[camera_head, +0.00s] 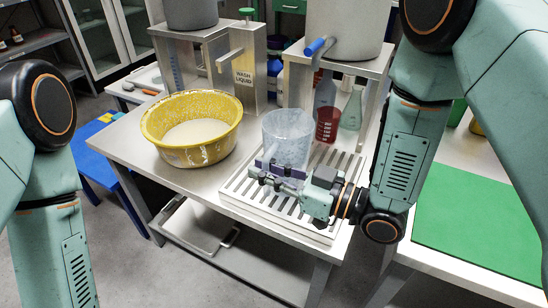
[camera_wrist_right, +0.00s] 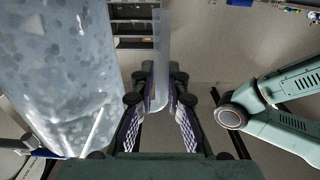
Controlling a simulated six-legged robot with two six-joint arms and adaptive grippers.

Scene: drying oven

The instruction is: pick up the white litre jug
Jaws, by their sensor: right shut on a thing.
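The white litre jug (camera_head: 288,130) is cloudy and translucent and looks upright over the slatted rack (camera_head: 240,195). My right gripper (camera_head: 272,176) is at its near side and hides its lower part. In the right wrist view the jug (camera_wrist_right: 75,75) fills the left side. Its handle strip runs down between the two fingers of my right gripper (camera_wrist_right: 160,98), which is shut on it. I cannot tell whether the jug's base touches the rack. My left arm shows at the left of the head view, but its gripper is out of frame.
A yellow speckled basin (camera_head: 192,128) stands on the table left of the jug. A flask with red liquid (camera_head: 327,125) and a clear greenish flask (camera_head: 352,110) stand close behind the jug. A metal stand with a pot and blue-handled tap (camera_head: 318,46) is behind. A green mat (camera_head: 480,220) lies right.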

